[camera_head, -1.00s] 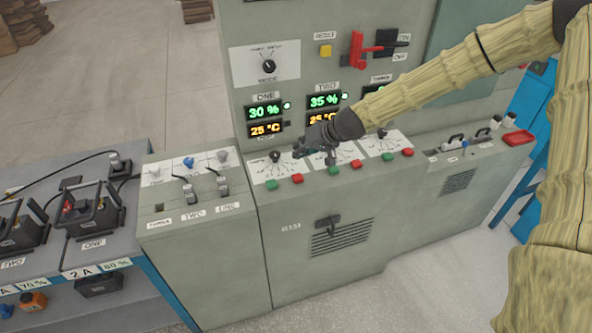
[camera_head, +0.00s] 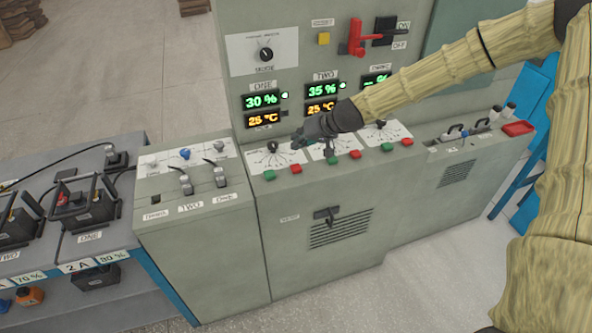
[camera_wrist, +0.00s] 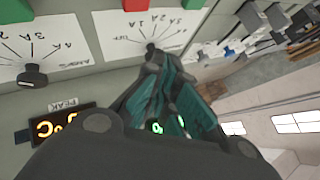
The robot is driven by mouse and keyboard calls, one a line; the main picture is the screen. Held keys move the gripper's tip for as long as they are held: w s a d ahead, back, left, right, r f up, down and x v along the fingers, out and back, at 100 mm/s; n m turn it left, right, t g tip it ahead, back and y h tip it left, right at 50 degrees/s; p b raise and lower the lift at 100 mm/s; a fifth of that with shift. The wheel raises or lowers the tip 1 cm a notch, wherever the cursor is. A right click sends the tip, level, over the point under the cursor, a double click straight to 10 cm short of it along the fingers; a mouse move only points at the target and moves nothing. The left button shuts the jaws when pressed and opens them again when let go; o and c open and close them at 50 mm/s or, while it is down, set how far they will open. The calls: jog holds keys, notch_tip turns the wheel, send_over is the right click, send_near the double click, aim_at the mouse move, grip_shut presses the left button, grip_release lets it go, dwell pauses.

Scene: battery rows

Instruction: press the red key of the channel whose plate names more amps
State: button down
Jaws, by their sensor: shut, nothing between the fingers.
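In the head view the sloped panel carries three dials, each with a green and a red key below it. The red keys are at the left (camera_head: 296,168), middle (camera_head: 355,155) and right (camera_head: 407,141). The matching green keys are at the left (camera_head: 269,175), middle (camera_head: 332,160) and right (camera_head: 387,147). My gripper (camera_head: 297,143) is shut and empty, just right of the left dial's knob (camera_head: 273,148). In the wrist view my gripper's tips (camera_wrist: 152,58) are close to a dial knob; contact cannot be told.
Displays (camera_head: 262,100) stand above the dials. A red lever (camera_head: 357,40) and yellow button (camera_head: 324,39) are higher up. Battery ONE (camera_head: 85,200) stands on the left bench, beside a cabinet with small levers (camera_head: 220,173). A red tray (camera_head: 517,128) lies at the right.

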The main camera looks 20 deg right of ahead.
aim_at(298, 165)
jog(key=shift+f+b, duration=2)
jog(key=shift+f, duration=1)
jog(key=shift+f, duration=0.1)
jog(key=shift+f+b, duration=0.25)
jog(key=shift+b, duration=0.1)
jog(key=shift+f+b, duration=0.4)
jog(key=shift+f, duration=0.05)
jog(key=shift+r, duration=0.15)
jog(key=shift+r+p, duration=0.6)
jog(key=shift+r, duration=0.1)
jog(key=shift+r, duration=0.1)
jog(key=shift+r+p, duration=1.75)
jog(key=shift+r, duration=0.7)
